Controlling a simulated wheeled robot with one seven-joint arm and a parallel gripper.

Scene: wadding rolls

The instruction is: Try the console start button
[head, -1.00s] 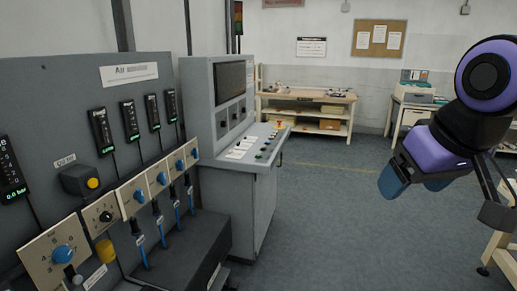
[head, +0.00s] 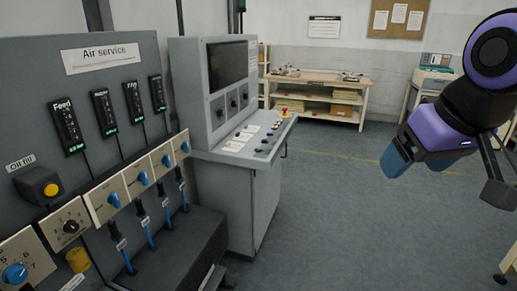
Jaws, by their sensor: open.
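The console (head: 222,170) is a grey cabinet with a dark screen (head: 227,63) and a sloped desk, left of centre. Several small buttons (head: 265,147) sit along the right part of the desk, with a red one on a yellow base (head: 285,112) at the far end. Some look green or dark; I cannot tell which is the start button. My gripper (head: 395,168) hangs at the right with blue fingertips, empty and well apart from the console.
The Air service panel (head: 45,95) stands close at the left, with gauges, blue knobs and hoses. A wooden workbench (head: 315,85) stands at the back wall. A table (head: 437,85) with equipment stands at the back right. The floor (head: 345,215) between is clear.

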